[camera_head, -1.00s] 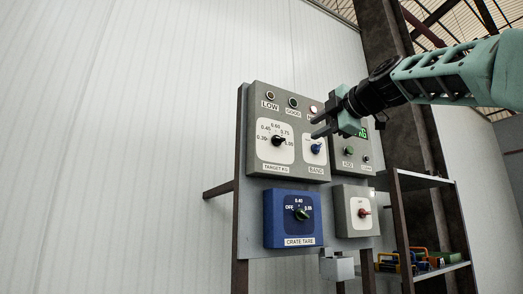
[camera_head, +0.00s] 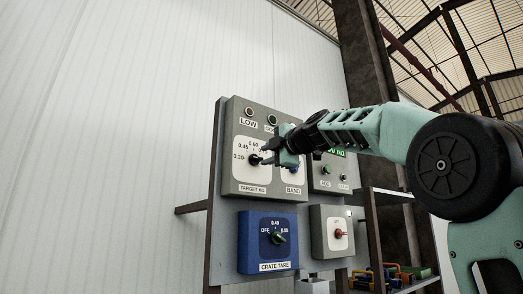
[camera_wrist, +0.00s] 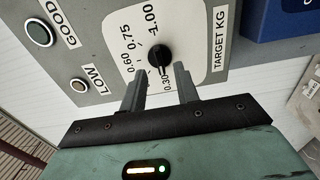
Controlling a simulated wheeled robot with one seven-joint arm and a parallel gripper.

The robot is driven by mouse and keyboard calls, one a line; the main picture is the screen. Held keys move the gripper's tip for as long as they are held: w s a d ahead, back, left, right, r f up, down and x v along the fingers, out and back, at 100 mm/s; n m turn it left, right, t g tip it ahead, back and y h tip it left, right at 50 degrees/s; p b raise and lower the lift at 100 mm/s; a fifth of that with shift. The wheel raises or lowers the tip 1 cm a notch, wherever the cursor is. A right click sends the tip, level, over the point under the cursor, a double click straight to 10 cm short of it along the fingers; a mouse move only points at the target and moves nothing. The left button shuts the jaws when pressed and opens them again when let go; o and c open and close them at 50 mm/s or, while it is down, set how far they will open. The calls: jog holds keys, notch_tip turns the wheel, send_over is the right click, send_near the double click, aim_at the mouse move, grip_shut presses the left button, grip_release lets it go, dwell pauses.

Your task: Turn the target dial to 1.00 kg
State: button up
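The target dial is a black knob (camera_head: 254,160) on a white scale plate marked from 0.30 up to 1.00, labelled TARGET KG. In the wrist view the knob (camera_wrist: 159,55) is just ahead of and roughly between my two fingertips. Its pointer seems to lie toward the low end, near 0.30, but I cannot tell exactly. My gripper (camera_head: 266,157) is open, reaching in from the right at the dial. In the wrist view my gripper (camera_wrist: 161,77) shows a clear gap between its fingers, which partly cover the scale's lower numbers. Contact with the knob is not visible.
The blue BAND knob (camera_head: 295,168) sits close right of the dial, partly behind my gripper. LOW lamp (camera_head: 249,112) is above. Below are the blue CRATE TARE box (camera_head: 268,241) and a grey box with a red knob (camera_head: 340,233). A shelf stands at lower right.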

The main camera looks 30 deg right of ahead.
aim_at(258, 158)
jog(key=shift+w+p, duration=0.55)
jog(key=shift+w, duration=1.1)
jog(key=shift+a, duration=0.1)
grip_shut()
